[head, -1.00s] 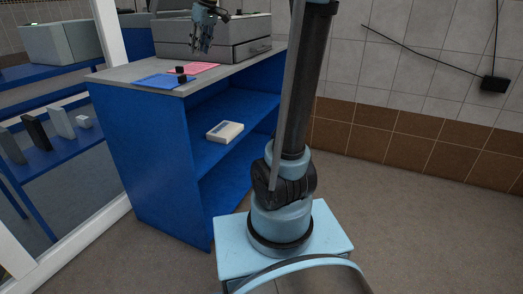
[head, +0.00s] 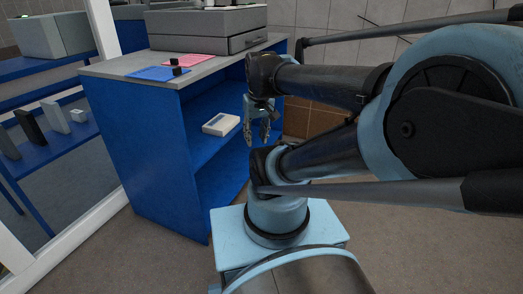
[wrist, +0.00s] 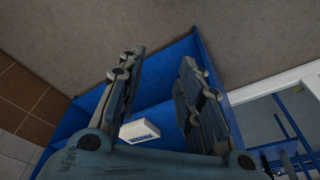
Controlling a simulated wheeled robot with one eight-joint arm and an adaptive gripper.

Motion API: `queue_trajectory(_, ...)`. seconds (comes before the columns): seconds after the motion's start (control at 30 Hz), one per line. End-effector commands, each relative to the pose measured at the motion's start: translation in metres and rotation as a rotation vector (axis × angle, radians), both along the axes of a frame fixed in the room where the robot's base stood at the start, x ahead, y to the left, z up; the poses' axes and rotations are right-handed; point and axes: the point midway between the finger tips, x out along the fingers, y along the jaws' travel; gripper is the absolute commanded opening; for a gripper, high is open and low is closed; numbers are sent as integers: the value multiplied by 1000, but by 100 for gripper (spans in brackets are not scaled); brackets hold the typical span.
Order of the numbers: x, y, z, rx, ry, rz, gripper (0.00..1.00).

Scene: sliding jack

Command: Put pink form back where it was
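The pink form (head: 192,60) lies flat on the grey top of the blue cabinet in the head view, with a small black block (head: 175,62) at its near edge. A blue form (head: 158,73) lies in front of it, with another black block (head: 176,71) on it. My gripper (head: 264,138) hangs pointing down to the right of the cabinet, away from the pink form. In the wrist view its two fingers (wrist: 163,58) are apart with nothing held between them. The pink form is not visible in the wrist view.
A white box (head: 221,124) lies on the cabinet's middle shelf; it also shows in the wrist view (wrist: 139,131). A grey machine (head: 205,28) stands at the back of the cabinet top. A white post (head: 107,75) and blue shelving with dark binders are at left.

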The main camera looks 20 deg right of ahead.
Motion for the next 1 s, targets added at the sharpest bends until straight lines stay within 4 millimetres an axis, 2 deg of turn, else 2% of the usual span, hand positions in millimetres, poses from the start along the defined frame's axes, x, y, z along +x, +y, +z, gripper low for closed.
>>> queue_trajectory(0.03, -11, -3, -14, -3, 4, -22, 33)
queue_trajectory(0.1, -21, -9, -27, -7, 8, -50, 33)
queue_trajectory(0.23, -31, -13, -41, -10, 11, -78, 33)
queue_trajectory(0.77, -33, -14, -43, -11, 11, -83, 33)
queue_trajectory(0.87, -24, -14, -48, -12, 23, -83, 33)
queue_trajectory(1.0, -24, -14, -48, -12, 23, -83, 33)
